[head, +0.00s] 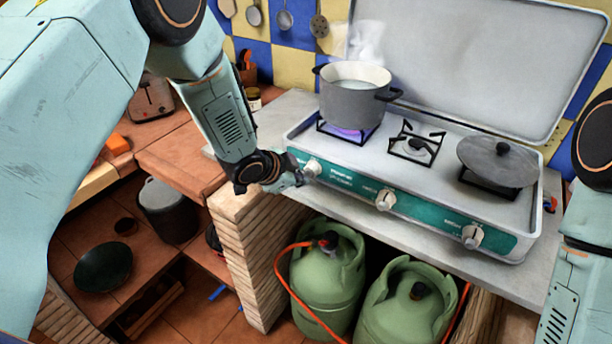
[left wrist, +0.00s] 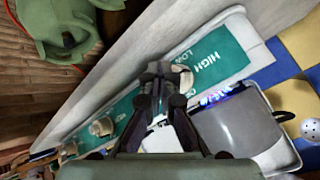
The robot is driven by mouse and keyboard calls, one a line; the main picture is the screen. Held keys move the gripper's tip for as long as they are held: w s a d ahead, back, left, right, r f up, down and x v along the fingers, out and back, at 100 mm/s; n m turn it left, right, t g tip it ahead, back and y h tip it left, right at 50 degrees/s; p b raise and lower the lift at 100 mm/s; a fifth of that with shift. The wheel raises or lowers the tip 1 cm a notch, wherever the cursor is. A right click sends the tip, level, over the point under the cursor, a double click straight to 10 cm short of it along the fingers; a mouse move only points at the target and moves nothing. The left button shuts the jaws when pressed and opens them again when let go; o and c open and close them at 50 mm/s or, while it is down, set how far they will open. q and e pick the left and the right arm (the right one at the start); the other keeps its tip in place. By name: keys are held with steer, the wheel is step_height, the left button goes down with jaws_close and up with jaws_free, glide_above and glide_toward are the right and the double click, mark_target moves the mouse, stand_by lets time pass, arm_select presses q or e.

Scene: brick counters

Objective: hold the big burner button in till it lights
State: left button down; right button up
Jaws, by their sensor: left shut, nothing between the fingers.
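The white stove (head: 400,190) has a teal front panel with three pale knobs. The left knob (head: 311,168) is on the side of the big burner. A grey pot (head: 355,100) stands on that burner, and a blue-violet flame (head: 345,132) glows under it. My left gripper (head: 293,181) is shut and empty, with its tips at the left knob. In the left wrist view the closed fingertips (left wrist: 163,70) are right beside the knob (left wrist: 183,76), which they partly hide, and blue flame (left wrist: 225,95) shows by the pot. Whether they press the knob cannot be told. My right gripper is out of view.
The middle knob (head: 385,199) and right knob (head: 472,236) are clear. Green gas bottles (head: 325,275) stand below the counter. A brick pillar (head: 250,250) is under my left gripper.

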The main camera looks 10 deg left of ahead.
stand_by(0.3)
arm_select(q)
steer(key=shift+s+a, duration=0.25)
steer(key=shift+s, duration=0.55)
steer(key=shift+s+a, duration=0.3)
steer(key=shift+s, duration=0.45)
steer(key=shift+s+a, duration=0.25)
steer(key=shift+s, duration=0.55)
steer(key=shift+s+a, duration=0.3)
steer(key=shift+s, duration=0.45)
steer(key=s+a+f+n+g+y+b, duration=0.1)
steer(key=s+a+f+n+g+b, duration=0.1)
steer(key=s+f, duration=0.6)
steer(key=s+a+f+n+g+y+b, duration=0.1)
steer(key=s+f+n+g+b, duration=0.2)
steer(key=s, duration=1.3)
steer(key=s+a+f+n+g+y+b, duration=0.1)
steer(key=s+a+f+n+g+b, duration=0.1)
steer(key=s+f+n+b, duration=0.3)
steer(key=s+f+n+g, duration=0.1)
steer(key=s+f+n, duration=0.2)
steer(key=s+f, duration=0.4)
steer(key=shift+s+a+f+y, duration=0.15)
steer(key=shift+a+f+y, duration=0.15)
steer(key=shift+f+y, duration=0.1)
